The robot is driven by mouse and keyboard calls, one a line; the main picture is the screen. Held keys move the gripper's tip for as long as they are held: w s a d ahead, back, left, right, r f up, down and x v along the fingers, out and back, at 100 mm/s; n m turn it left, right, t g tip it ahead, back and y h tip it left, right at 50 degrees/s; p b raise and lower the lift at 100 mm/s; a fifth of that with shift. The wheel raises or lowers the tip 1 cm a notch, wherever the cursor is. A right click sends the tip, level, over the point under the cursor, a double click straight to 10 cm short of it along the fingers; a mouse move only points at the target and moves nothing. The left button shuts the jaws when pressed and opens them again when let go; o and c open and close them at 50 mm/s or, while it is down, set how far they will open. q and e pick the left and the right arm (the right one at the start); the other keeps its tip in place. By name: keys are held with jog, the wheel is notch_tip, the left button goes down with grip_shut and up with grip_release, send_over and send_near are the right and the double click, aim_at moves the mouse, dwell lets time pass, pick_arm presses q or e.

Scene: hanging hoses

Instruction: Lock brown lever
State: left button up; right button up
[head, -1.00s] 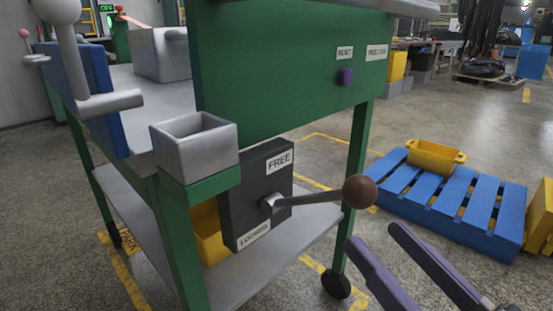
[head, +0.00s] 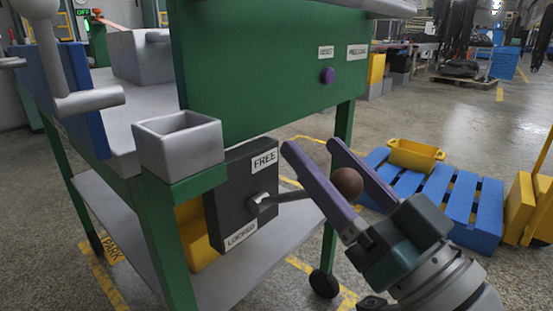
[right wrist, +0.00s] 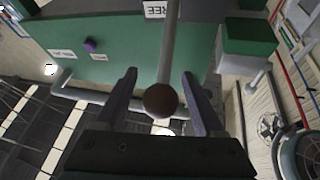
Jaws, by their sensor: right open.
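The brown lever has a brown ball knob (head: 347,183) on a grey rod that sticks out to the right from a dark box (head: 243,203) on the green cart. The box bears a FREE label (head: 264,160) at the top and a LOCKED label (head: 241,236) at the bottom. The rod points out between the two, slightly upward. My right gripper (head: 310,150) is open, with its purple fingers on either side of the knob. In the right wrist view the knob (right wrist: 160,100) sits between the two fingers, with gaps visible on both sides. My left gripper is not in view.
The green cart (head: 255,70) carries a purple button (head: 327,75) on its panel. An open grey box (head: 180,142) is fixed at its corner, left of the lever. A blue pallet (head: 440,195) with a yellow bin (head: 414,155) lies on the floor at right.

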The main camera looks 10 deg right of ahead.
grip_shut()
dwell(0.6)
dwell(0.8)
